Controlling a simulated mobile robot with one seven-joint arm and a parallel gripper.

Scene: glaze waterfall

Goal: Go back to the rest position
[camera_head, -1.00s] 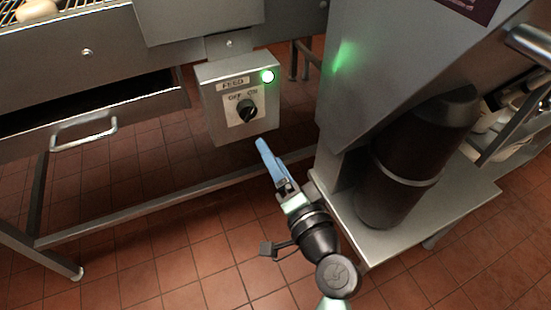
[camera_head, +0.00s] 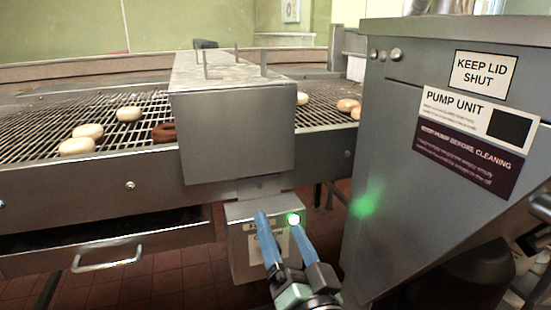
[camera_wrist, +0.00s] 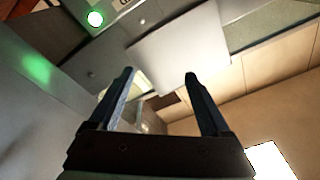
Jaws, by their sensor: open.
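My gripper (camera_head: 279,228) is open and empty in the head view, its two blue fingers apart and pointing up. It is in front of the feed switch box (camera_head: 240,262), and covers part of its front, so the knob is hidden.
A steel hood (camera_head: 235,125) spans the wire conveyor (camera_head: 40,125), which carries pale doughnuts (camera_head: 88,131) and a brown one (camera_head: 164,132). The pump unit (camera_head: 400,130) stands close on the right. A drawer (camera_head: 160,242) sits partly open at lower left.

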